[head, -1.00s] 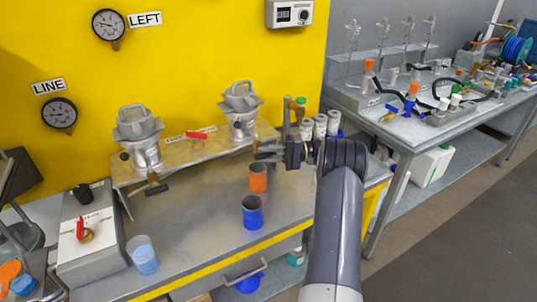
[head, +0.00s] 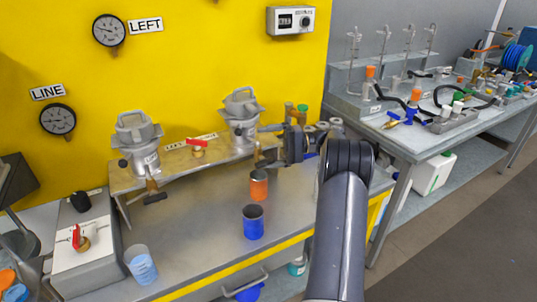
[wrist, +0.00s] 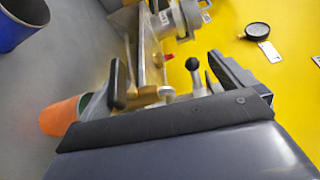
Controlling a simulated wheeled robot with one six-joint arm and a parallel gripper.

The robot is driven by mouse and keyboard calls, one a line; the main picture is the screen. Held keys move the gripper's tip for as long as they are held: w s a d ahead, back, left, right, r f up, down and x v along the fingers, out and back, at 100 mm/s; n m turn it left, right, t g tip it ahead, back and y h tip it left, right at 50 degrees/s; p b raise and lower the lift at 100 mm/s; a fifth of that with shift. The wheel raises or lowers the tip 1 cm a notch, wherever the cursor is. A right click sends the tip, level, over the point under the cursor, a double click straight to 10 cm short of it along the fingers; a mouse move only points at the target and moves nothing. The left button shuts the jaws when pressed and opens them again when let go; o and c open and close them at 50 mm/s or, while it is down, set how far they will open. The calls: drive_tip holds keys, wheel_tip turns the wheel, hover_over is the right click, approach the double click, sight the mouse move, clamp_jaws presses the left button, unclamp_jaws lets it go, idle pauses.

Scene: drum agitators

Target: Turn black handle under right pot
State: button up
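The right pot (head: 240,118) is a grey metal vessel on a raised shelf against the yellow panel. Its black handle (head: 262,162) hangs below it, partly hidden by my gripper in the head view. In the wrist view a black bar (wrist: 117,84) shows beside a brass fitting (wrist: 152,95); it looks like this handle, though a finger could be overlapping it. My gripper (head: 269,143) is beside the right pot's base, close to the handle. Its fingers appear apart and hold nothing. I cannot tell whether it touches the handle.
The left pot (head: 137,140) has a similar black handle (head: 155,198). A red valve (head: 197,147) sits between the pots. An orange cup (head: 259,184) and a blue cup (head: 253,222) stand below the right pot. Vials stand behind my gripper.

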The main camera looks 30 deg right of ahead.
drive_tip(key=shift+n+y, duration=0.3)
drive_tip(key=shift+y, duration=0.1)
wheel_tip(320, 180, up, 5)
drive_tip(key=shift+w+r, duration=0.15)
drive_tip(key=shift+r, duration=0.05)
drive_tip(key=f, duration=0.2)
drive_tip(key=f+h, duration=0.1)
drive_tip(key=f, duration=0.1)
drive_tip(key=shift+s, duration=0.35)
drive_tip(key=shift+p+v, duration=0.5)
drive_tip(key=shift+v, duration=0.7)
drive_tip(key=shift+s+d+r, duration=0.2)
drive_tip(key=shift+s+d, duration=0.2)
drive_tip(key=shift+d, duration=0.1)
drive_tip(key=c, duration=0.5)
drive_tip(key=shift+s+d, duration=0.25)
drive_tip(key=shift+s, duration=0.05)
drive_tip(key=c, duration=0.6)
drive_tip(key=shift+o, duration=0.2)
drive_tip(key=p+v, duration=0.5)
drive_tip(key=v, duration=0.1)
drive_tip(key=shift+w+f, duration=0.1)
drive_tip(key=shift+w, duration=0.1)
